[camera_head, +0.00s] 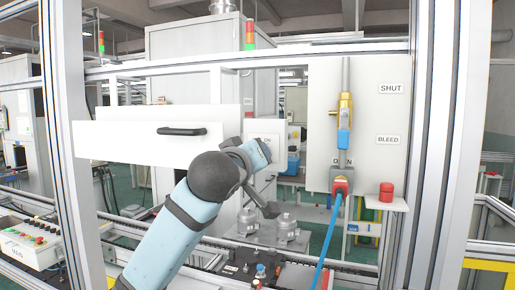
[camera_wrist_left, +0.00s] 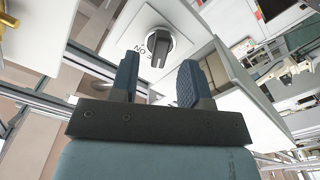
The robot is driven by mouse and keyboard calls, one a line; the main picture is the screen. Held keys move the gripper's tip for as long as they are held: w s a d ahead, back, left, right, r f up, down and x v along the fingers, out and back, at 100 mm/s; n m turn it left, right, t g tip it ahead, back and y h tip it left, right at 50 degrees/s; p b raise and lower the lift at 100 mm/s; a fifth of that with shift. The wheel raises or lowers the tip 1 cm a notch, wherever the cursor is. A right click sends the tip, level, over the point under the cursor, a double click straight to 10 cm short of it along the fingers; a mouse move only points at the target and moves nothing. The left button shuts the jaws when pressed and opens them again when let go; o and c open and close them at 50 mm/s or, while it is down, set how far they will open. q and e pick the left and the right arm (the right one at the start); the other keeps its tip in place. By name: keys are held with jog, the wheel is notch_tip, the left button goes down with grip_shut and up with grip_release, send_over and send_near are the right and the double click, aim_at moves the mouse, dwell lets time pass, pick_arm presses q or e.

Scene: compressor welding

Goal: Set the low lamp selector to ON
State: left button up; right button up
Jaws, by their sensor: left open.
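A dark round selector knob (camera_wrist_left: 160,45) with a raised grip bar sits on a white plate in the left wrist view. A tilted ON label (camera_wrist_left: 143,48) is printed beside it, to the left in the picture. My left gripper (camera_wrist_left: 158,66) is open, its two dark fingers apart on the near side of the knob. The knob shows between and just beyond the fingertips; I cannot tell whether they touch it. In the head view a small white plate (camera_head: 280,130) stands behind my left arm, which hides its lower part. My right gripper is not in view.
A white drawer-like box (camera_head: 140,143) with a black handle (camera_head: 182,131) is left of the plate. On the right, a white panel (camera_head: 385,115) carries a yellow valve (camera_head: 345,105), SHUT and BLEED labels, a blue hose (camera_head: 329,240) and a red button (camera_head: 386,192). Metal posts frame the station.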

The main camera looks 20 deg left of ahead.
pick_arm(q)
jog(key=shift+w, duration=1.25)
grip_shut()
